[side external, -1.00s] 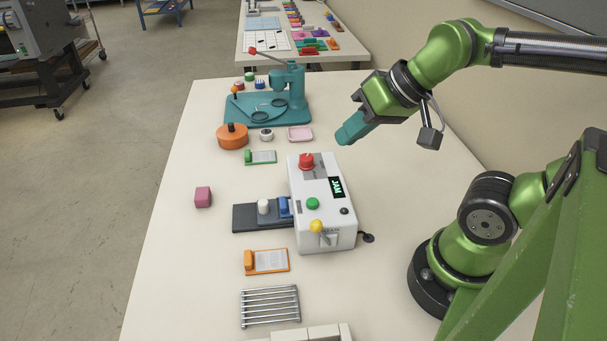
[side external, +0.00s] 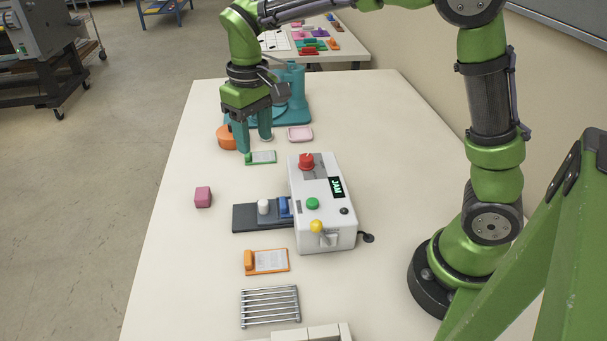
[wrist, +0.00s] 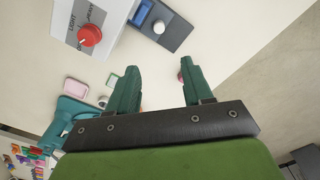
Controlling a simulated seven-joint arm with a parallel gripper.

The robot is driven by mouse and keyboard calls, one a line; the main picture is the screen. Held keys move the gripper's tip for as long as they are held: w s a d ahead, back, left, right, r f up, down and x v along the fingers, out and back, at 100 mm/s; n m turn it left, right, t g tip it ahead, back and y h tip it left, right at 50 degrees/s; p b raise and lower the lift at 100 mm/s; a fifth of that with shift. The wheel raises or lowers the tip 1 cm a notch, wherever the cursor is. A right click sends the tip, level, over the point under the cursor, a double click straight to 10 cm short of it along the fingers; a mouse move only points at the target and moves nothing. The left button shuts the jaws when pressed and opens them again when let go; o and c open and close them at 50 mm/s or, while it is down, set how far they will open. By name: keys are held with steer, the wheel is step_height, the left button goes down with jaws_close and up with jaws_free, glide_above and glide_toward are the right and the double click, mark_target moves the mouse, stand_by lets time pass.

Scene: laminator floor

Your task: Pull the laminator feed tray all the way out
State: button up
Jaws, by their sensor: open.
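The white laminator (side external: 330,238) stands on the table with a red knob, a green button, a yellow-tipped lever and a lit display. Its dark feed tray (side external: 245,218) sticks out of the left side and bears a white knob (side external: 263,206) and a blue block (side external: 284,207). My gripper (side external: 253,146) is open and empty, pointing down beyond the tray near the green clipboard. In the wrist view, my gripper's teal fingers (wrist: 158,85) stand apart, with the tray (wrist: 173,38) and its white knob (wrist: 159,27) above them.
A pink cube (side external: 203,197) lies left of the tray. A green clipboard (side external: 262,157) lies beyond it, an orange clipboard (side external: 268,261) and a metal rack (side external: 270,306) nearer. A teal press (side external: 295,100), an orange disc (side external: 225,137) and a pink dish (side external: 300,133) are farther back.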

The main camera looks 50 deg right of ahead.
mark_target(263, 202)
steer(key=f, duration=1.6)
steer(key=shift+s+f, duration=0.2)
steer(key=shift+f, duration=0.2)
jaws_close()
